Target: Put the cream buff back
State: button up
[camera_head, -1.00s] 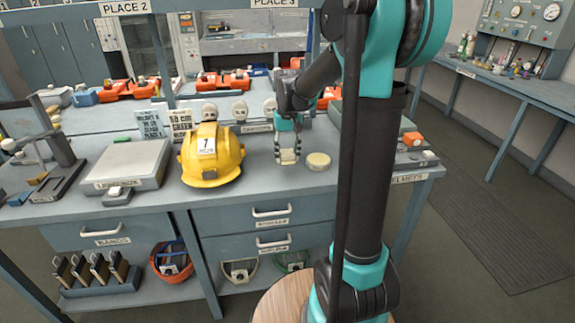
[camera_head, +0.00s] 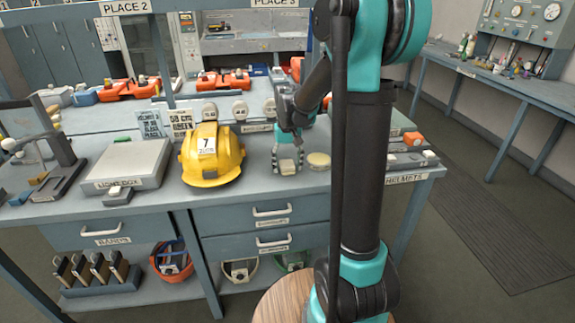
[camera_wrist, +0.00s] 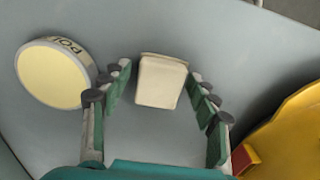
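The cream buff, a small pale block, lies on the bench top in the wrist view (camera_wrist: 160,82) between my fingertips. It also shows low between the fingers in the head view (camera_head: 288,168). My gripper (camera_wrist: 160,88) is open, with a gap on each side of the buff; in the head view my gripper (camera_head: 288,162) points down at the bench. Whether the fingertips touch the bench I cannot tell.
A round cream-topped tin (camera_wrist: 52,74) with lettering on its side stands beside the left fingers; it also shows in the head view (camera_head: 318,160). A yellow helmet (camera_head: 212,160) stands left of my gripper, close to the right fingers in the wrist view. A flat grey box (camera_head: 127,165) is farther left.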

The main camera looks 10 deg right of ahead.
aim_at(288, 164)
notch_tip(288, 164, up, 12)
jog(key=s+d+f+t, duration=0.2)
jog(key=s+f, duration=0.6)
jog(key=s, duration=0.3)
jog(key=s+d+f+t, duration=0.2)
jog(key=s+f, duration=0.7)
jog(key=s, duration=0.1)
jog(key=shift+s+f, duration=0.15)
jog(key=shift+s, duration=0.2)
